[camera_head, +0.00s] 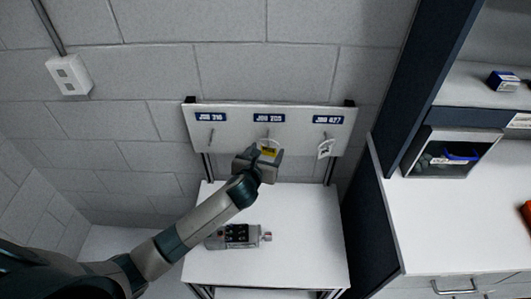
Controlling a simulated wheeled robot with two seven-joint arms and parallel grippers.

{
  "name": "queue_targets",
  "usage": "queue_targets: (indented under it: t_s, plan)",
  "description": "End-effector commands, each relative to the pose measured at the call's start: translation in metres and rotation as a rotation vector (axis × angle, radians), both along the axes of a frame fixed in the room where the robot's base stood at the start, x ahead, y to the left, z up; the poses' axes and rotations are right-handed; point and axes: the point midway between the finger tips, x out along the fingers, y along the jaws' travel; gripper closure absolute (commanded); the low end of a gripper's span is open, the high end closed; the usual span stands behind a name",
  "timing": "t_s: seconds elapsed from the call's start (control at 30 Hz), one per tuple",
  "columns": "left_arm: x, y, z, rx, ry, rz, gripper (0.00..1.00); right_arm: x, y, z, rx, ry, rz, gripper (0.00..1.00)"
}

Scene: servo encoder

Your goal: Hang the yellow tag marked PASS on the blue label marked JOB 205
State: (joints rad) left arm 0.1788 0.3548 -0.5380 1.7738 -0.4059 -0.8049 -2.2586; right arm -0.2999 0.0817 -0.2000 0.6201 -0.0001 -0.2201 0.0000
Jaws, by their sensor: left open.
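A white board on the wall carries three blue labels. The middle one is the JOB 205 label (268,118). A yellow and white tag (268,149) is just below that label, at the hook there; its lettering is too small to read, and I cannot tell whether it hangs on the hook. My left gripper (264,158) is open right at the tag's lower part and hides some of it. Whether the fingers touch the tag is unclear. My right gripper is not in view.
A left label (211,117) has a bare hook below it. A white tag (326,148) hangs under the right label, JOB 427 (328,120). A grey device (232,236) lies on the white table (310,225) below. A dark cabinet panel (365,215) bounds the right side.

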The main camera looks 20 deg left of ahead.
Motion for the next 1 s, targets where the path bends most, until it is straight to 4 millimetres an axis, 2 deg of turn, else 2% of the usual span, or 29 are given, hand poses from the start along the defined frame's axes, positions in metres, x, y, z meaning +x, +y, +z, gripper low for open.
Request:
queue_targets:
  t_s: [0.17,0.37,0.57,1.0]
  plan:
    - [-0.003,0.0,0.001,0.0,0.0,0.0,0.36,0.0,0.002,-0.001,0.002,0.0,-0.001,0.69]
    - [-0.017,0.0,0.006,0.001,0.0,-0.001,0.36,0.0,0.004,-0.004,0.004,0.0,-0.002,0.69]
    - [-0.044,0.0,0.016,0.001,-0.001,-0.002,0.36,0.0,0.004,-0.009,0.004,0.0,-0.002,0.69]
    - [-0.121,-0.003,0.047,-0.001,0.0,-0.003,0.36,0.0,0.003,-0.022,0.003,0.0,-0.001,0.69]
